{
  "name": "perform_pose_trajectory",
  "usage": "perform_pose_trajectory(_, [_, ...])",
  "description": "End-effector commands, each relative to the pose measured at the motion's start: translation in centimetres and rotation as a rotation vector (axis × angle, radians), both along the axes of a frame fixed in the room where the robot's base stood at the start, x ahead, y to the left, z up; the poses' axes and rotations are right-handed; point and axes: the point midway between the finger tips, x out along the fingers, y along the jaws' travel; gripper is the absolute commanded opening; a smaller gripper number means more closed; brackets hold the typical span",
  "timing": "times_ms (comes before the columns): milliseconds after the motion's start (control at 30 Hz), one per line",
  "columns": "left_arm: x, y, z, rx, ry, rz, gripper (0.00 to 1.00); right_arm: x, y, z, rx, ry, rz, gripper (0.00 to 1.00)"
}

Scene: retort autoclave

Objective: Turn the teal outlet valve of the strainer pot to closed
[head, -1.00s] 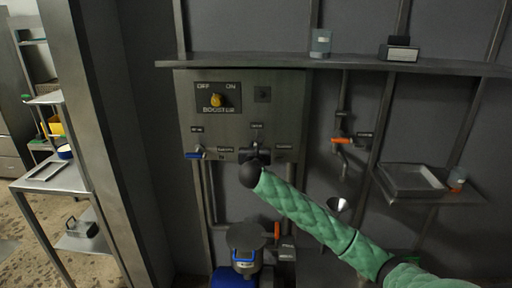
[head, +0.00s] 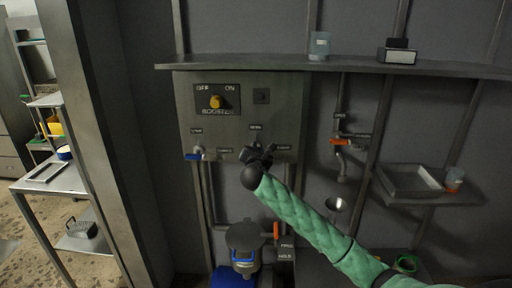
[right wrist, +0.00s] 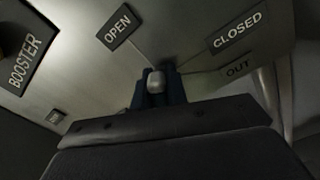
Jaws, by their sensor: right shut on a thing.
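My right gripper (head: 262,154) is shut on a valve on the grey wall panel, below the OPEN plate and left of the CLOSED plate. It covers most of this valve in the head view. In the right wrist view, the valve's pale rounded end (right wrist: 155,83) shows between dark blue sides, just beyond my gripper. An OUT plate (right wrist: 238,68) is beside it; I cannot make out teal on the handle. The strainer pot (head: 245,237), dark-lidded with a blue mark, stands below the panel. My left gripper is not in view.
An orange-handled valve (head: 341,141) is on pipes to the right. A shelf (head: 350,64) runs above; a tray (head: 410,181) stands at right.

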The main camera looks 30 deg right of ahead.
Motion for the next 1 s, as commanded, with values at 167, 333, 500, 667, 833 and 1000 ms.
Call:
perform_pose_trajectory(167, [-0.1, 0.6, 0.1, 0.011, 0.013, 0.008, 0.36, -0.2, -0.3, -0.3, 0.142, -0.094, -0.001, 0.00])
perform_pose_trajectory(333, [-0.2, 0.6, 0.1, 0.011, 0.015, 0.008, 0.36, -0.3, -0.5, -0.5, 0.277, -0.185, -0.002, 0.00])
perform_pose_trajectory(500, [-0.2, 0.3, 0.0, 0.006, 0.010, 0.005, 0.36, -0.4, -0.6, -0.8, 0.411, -0.274, -0.001, 0.00])
perform_pose_trajectory(667, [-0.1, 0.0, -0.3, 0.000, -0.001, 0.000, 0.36, -0.5, -0.7, -1.1, 0.536, -0.360, -0.002, 0.00])
perform_pose_trajectory(833, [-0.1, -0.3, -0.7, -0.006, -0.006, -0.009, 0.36, -0.6, -0.9, -1.4, 0.663, -0.447, -0.002, 0.00])
perform_pose_trajectory(1000, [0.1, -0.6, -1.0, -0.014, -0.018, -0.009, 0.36, -0.6, -0.9, -1.6, 0.773, -0.521, -0.002, 0.00])
